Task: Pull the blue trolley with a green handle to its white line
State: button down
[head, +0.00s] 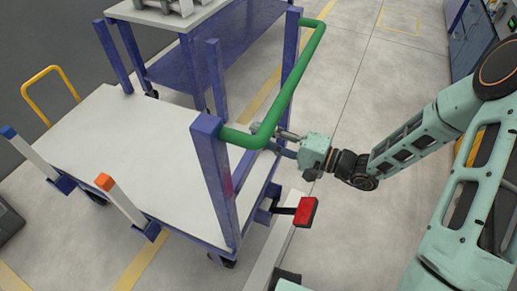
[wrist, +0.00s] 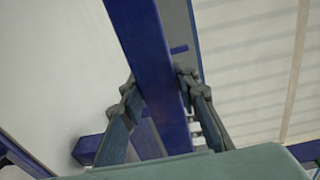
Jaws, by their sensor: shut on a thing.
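The blue trolley (head: 214,185) stands at the left of the head view, with a pale flat deck (head: 120,150) and blue corner posts. Its green handle (head: 290,85) runs between the tops of two posts. My gripper (head: 281,139) is at the handle end of the trolley, near the handle and lower than its top. In the wrist view its fingers (wrist: 157,92) lie on both sides of a blue bar (wrist: 160,60), closed on what looks like the trolley's post. The exact contact is partly hidden. A white strip (head: 268,258) lies on the floor beside the trolley's near end.
A red pedal (head: 300,211) sticks out low from the trolley's end. Another blue trolley with a shelf (head: 215,60) stands behind. A yellow-handled cart (head: 50,85) is at far left. Blue cabinets (head: 470,45) stand at top right. Floor right of the handle is open.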

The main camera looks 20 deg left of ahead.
jog(key=shift+s+a+r+y+b, duration=0.15)
jog(key=shift+s+a+y+b, duration=0.15)
jog(key=shift+b, duration=0.7)
jog(key=shift+s+f+n, duration=0.15)
jog(key=shift+f+n, duration=0.1)
jog(key=shift+n, duration=0.05)
jog(key=shift+s+g, duration=0.1)
jog(key=shift+g, duration=0.2)
jog(key=c, duration=1.8)
grip_release()
jog(key=o, duration=0.4)
jog(key=shift+f, duration=0.1)
jog(key=shift+d+f, duration=0.1)
jog(key=shift+d, duration=0.05)
